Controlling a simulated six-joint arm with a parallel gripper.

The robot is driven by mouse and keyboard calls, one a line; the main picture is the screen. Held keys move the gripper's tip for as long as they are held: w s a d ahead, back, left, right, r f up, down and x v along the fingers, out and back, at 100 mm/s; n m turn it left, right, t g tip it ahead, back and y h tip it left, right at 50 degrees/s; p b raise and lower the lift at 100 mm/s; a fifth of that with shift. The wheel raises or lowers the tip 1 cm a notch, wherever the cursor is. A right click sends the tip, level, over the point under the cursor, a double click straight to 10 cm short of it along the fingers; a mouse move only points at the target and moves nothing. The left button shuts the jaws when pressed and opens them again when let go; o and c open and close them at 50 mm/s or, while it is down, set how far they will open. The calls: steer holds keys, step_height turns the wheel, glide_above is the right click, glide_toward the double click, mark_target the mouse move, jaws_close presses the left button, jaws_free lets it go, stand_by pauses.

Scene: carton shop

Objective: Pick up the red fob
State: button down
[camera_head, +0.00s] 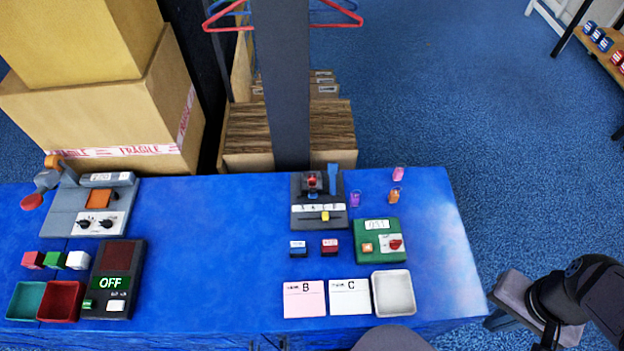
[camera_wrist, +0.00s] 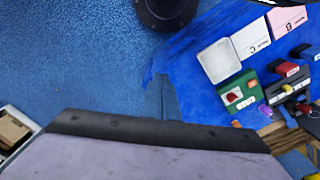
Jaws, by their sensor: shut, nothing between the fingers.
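A red block with a white label (camera_head: 330,246), which I take as the red fob, sits on the blue table beside a similar blue block (camera_head: 298,249). The red block also shows at the right of the wrist view (camera_wrist: 286,69). My gripper (camera_head: 493,322) is off the table's right edge in the head view, well away from the red block. In the wrist view my gripper's fingers (camera_wrist: 163,97) are together and hold nothing.
A green device (camera_head: 368,246), white tray (camera_head: 393,293) and cards B (camera_head: 304,300) and C (camera_head: 349,298) surround the blocks. A dark lever device (camera_head: 319,217) and small pink (camera_head: 398,173), purple (camera_head: 355,198) and orange (camera_head: 396,197) pieces stand behind. The table's middle is clear.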

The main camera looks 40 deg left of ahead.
steer(key=c, duration=2.5)
jaws_free()
steer(key=o, duration=1)
